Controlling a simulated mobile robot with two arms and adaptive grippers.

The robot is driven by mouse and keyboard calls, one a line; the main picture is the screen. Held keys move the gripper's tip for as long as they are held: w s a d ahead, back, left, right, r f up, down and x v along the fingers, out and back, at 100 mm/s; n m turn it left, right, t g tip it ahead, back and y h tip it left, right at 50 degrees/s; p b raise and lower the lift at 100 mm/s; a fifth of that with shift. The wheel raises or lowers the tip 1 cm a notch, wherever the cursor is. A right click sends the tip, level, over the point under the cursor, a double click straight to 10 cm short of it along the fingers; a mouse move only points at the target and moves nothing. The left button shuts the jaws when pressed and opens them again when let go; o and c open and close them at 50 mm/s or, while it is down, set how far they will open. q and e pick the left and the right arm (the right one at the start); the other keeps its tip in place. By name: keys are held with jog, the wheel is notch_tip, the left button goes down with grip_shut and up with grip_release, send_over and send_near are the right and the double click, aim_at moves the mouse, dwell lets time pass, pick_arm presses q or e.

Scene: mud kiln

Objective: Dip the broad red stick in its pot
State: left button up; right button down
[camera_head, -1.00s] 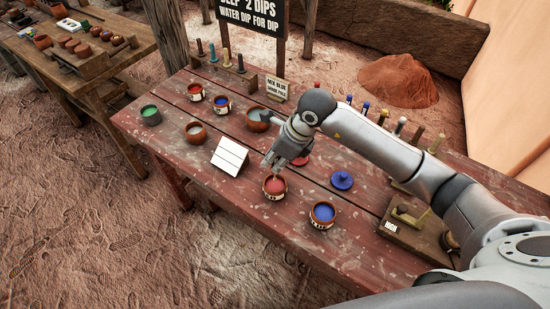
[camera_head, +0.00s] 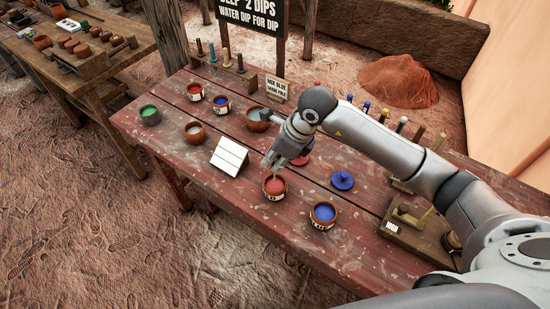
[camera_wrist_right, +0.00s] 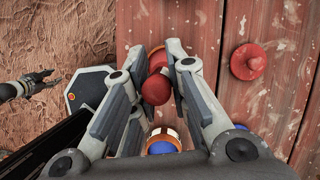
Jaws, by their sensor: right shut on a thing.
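My right gripper (camera_head: 271,163) is just above the red pot (camera_head: 275,196), a small clay pot with red paint and a pale label. In the right wrist view the right gripper (camera_wrist_right: 163,78) is shut on a red stick (camera_wrist_right: 156,89) with a rounded red end facing the camera.
A blue pot (camera_head: 323,214) stands close beside the red pot. A red lid (camera_wrist_right: 247,62) and a blue lid (camera_head: 342,180) lie nearby. Several sticks stand in racks at the table's back and right.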

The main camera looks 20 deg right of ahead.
jog(key=shift+f, duration=0.1)
jog(key=shift+f+b, duration=1.75)
jog(key=shift+b, duration=0.1)
dwell(0.5)
jog(key=shift+r+p, duration=1.6)
jog(key=shift+r, duration=1.95)
